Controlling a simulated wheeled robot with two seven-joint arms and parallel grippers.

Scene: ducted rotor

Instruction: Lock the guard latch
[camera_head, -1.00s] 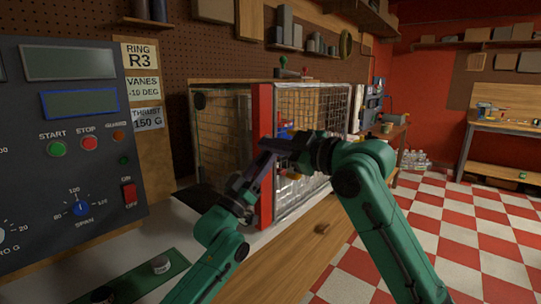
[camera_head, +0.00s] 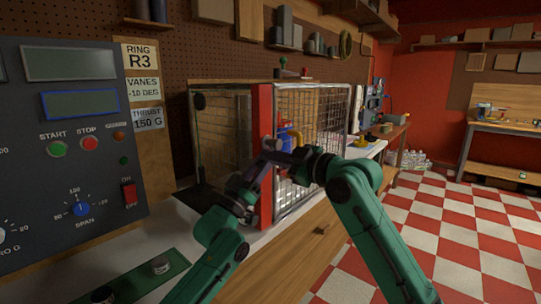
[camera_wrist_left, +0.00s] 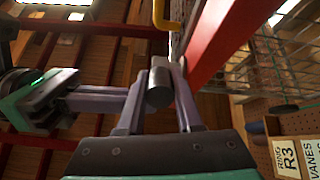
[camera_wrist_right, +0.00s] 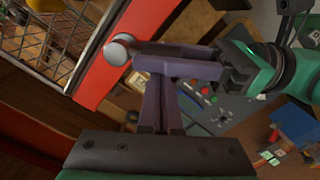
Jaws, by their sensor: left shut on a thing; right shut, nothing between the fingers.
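The guard is a wire-mesh cage (camera_head: 318,110) with a red post (camera_head: 262,110) at its front edge. A grey rounded knob (camera_head: 267,145) sits at the post; it also shows in the left wrist view (camera_wrist_left: 158,92) and right wrist view (camera_wrist_right: 120,48). My left gripper (camera_head: 263,168) is shut on the knob, its fingers on either side of it in the left wrist view. My right gripper (camera_head: 270,156) is shut and empty, its fingertips close beside the knob and left fingers. A yellow bent bar (camera_wrist_left: 174,25) shows beyond the knob. The latch's seating is hidden by the fingers.
A control panel (camera_head: 85,130) with buttons and a dial stands at left. A wooden bench (camera_head: 300,245) runs under the cage. A green strip with dark knobs (camera_head: 140,277) lies at the front left. Checkered floor is open at right.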

